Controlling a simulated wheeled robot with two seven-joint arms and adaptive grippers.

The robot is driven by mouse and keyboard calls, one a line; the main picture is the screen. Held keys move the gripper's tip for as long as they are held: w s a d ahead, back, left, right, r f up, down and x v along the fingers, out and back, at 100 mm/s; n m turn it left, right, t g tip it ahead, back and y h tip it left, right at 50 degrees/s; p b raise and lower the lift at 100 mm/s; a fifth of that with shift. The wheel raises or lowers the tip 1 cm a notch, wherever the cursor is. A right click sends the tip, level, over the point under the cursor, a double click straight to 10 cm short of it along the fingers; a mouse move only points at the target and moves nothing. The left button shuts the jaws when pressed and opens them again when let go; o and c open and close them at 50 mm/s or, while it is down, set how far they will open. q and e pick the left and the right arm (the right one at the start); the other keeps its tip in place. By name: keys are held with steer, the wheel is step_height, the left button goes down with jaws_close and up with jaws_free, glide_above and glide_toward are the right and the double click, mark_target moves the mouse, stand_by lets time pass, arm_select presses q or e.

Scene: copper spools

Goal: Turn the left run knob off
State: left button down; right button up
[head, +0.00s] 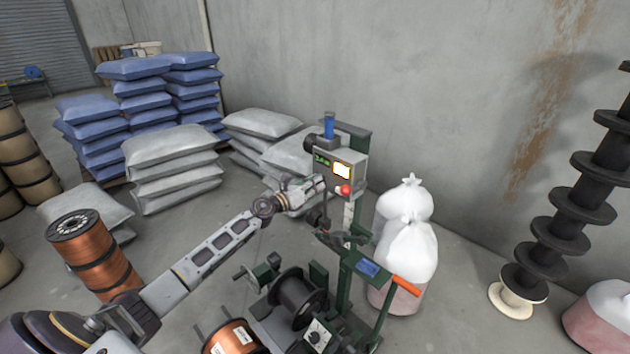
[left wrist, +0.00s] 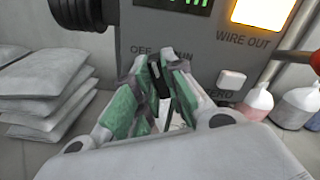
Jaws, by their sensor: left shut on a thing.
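The grey control box (head: 338,170) stands on a green post of the spooling machine, with a green display, a lit panel and a red button on its face. My left gripper (head: 316,184) reaches the lower left of that face. In the left wrist view, my left gripper (left wrist: 164,82) is shut on the dark run knob (left wrist: 161,80), below the OFF and RUN lettering. The fingers hide most of the knob, so its exact pointing is unclear. My right gripper is not in view.
A white button (left wrist: 232,80) sits right of the fingers, beneath the WIRE OUT lettering. White-topped bags (head: 408,245) stand right of the machine. Grey sacks (head: 170,170) lie behind my left arm. A copper spool (head: 95,260) stands left of it.

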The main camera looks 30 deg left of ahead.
arm_select(q)
steer(key=shift+n+p, duration=0.55)
steer(key=shift+n, duration=0.65)
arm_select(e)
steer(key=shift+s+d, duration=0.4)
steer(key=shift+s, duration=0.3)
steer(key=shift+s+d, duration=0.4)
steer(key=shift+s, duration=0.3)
arm_select(q)
steer(key=c, duration=1.5)
jaws_free()
steer(key=shift+v, duration=6)
steer(key=shift+a, duration=0.1)
